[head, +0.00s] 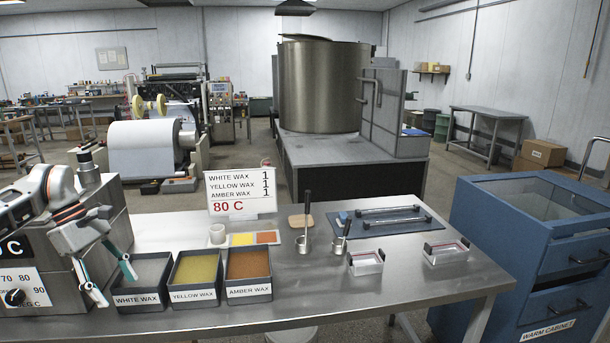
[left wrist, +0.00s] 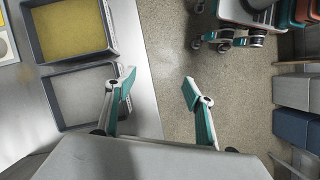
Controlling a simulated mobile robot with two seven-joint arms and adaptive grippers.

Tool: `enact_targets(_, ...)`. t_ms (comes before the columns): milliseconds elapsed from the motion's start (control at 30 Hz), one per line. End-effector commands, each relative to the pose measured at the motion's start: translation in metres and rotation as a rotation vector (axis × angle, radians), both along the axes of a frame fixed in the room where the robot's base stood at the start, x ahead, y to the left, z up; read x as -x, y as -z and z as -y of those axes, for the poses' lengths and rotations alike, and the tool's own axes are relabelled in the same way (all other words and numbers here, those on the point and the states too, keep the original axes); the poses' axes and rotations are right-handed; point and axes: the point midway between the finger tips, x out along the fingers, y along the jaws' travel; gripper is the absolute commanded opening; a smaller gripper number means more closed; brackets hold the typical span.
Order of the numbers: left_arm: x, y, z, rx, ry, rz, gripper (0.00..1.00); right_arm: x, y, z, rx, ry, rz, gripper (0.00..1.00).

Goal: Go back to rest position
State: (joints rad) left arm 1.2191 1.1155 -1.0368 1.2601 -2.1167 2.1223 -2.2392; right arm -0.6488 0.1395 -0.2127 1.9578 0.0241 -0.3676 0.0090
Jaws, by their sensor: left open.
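My left gripper (head: 111,283) is open and empty at the left of the head view, in front of the heating unit and beside the white wax bin (head: 141,280). The left finger overlaps the edge of the white wax bin (left wrist: 88,95). The yellow wax bin (head: 196,278) and the amber wax bin (head: 249,275) stand to the right in the head view. My right gripper is not seen in either view.
The steel table (head: 330,305) also holds two small metal ladles (head: 304,243), a blue mat (head: 380,221) with rods, two clear trays (head: 366,262) and a sign (head: 240,193). The heating unit (head: 60,270) stands at the left. A blue warm cabinet (head: 540,240) stands at the right.

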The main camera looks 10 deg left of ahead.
Motion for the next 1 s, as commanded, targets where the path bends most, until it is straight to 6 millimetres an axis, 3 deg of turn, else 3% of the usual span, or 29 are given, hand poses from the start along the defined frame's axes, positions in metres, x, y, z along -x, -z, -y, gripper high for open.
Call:
enact_targets(33, 0.0, 0.0, 0.0, 0.0, 0.0, 0.0, 0.53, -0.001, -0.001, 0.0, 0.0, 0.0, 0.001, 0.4)
enact_targets(233, -0.011, 0.047, 0.081, 0.134, 0.005, -0.004, 0.53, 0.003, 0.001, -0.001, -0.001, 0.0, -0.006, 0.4)
enact_targets(367, -0.012, 0.074, 0.142, 0.257, -0.025, -0.02, 0.53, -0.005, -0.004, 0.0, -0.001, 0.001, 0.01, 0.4)
enact_targets(533, -0.001, 0.104, 0.248, 0.512, -0.137, -0.094, 0.53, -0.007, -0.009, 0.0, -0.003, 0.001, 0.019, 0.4)
enact_targets(700, 0.016, 0.11, 0.347, 0.828, -0.365, -0.256, 0.53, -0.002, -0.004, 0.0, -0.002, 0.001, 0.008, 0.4)
enact_targets(833, 0.025, 0.103, 0.396, 1.064, -0.6, -0.443, 0.53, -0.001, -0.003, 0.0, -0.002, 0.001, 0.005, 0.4)
enact_targets(1000, 0.026, 0.101, 0.421, 1.34, -0.973, -0.755, 0.53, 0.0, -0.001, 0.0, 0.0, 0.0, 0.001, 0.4)
